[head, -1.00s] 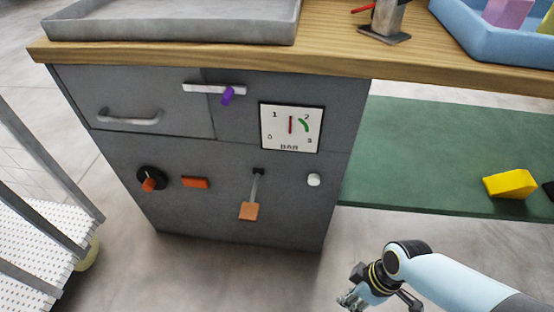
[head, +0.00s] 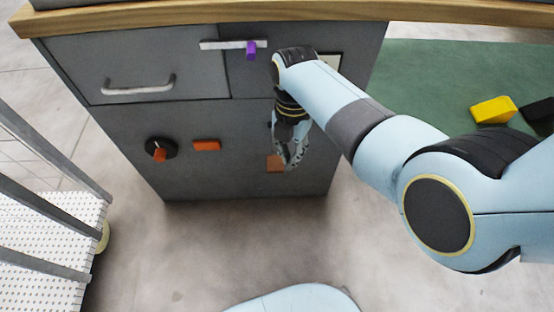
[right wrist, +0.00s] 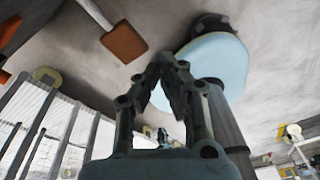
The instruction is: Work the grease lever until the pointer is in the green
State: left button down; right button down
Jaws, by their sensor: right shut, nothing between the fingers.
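The grease lever's orange handle (head: 275,163) hangs low on the grey cabinet front in the head view, partly behind my right gripper (head: 290,164). Its stem is mostly hidden by the gripper. In the right wrist view the handle (right wrist: 124,43) shows flat and orange-brown, up and left of the fingertips (right wrist: 166,66), with a visible gap. My right gripper is shut and empty, fingers pointing down. The gauge (head: 331,62) is almost wholly covered by my right arm; only a pale corner shows, so pointer and green band are hidden. My left gripper is not in view.
A red-handled rotary knob (head: 160,152) and an orange block (head: 207,145) sit left of the lever. A drawer handle (head: 138,88) and a white bar with a purple slider (head: 251,50) are above. A white perforated step frame (head: 40,245) stands at left. Floor before the cabinet is clear.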

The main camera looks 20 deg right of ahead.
aim_at(276, 161)
jog(key=shift+t, duration=0.4)
jog(key=w+r, duration=0.1)
jog(key=w, duration=0.1)
jog(key=w+a+r, duration=0.1)
jog(key=w+r, duration=0.1)
jog(key=shift+w+a+r, duration=0.15)
jog(key=shift+r, duration=0.1)
jog(key=shift+f, duration=0.4)
jog(key=f+b, duration=0.5)
jog(key=b, duration=0.1)
jog(key=shift+s+a+f, duration=0.2)
jog(key=shift+s+f, duration=0.1)
jog(key=shift+f, duration=0.1)
jog(key=shift+f+b, duration=0.3)
jog(key=shift+b, duration=0.3)
jog(key=shift+r, duration=0.1)
